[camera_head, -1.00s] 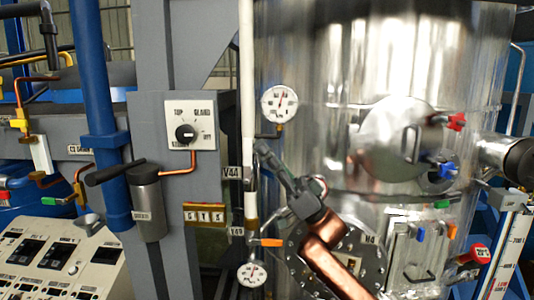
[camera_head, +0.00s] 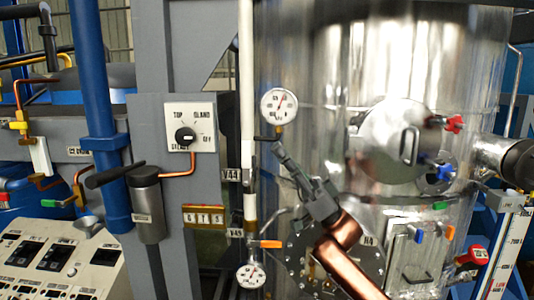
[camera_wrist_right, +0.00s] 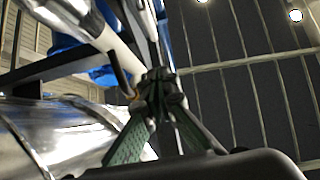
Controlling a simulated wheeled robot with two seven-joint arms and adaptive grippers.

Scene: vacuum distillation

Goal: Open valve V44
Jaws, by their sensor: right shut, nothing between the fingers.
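In the right wrist view, the right gripper's fingers (camera_wrist_right: 160,80) meet near a pale pipe (camera_wrist_right: 85,28). My left gripper is out of view.
A round gauge (camera_head: 279,106) sits just above the gripper tips. Below are the V45 label (camera_head: 235,233), an orange handle (camera_head: 265,243) and a lower gauge (camera_head: 250,275). The shiny metal vessel (camera_head: 330,110) stands behind. A switch box (camera_head: 190,122) is on the column.

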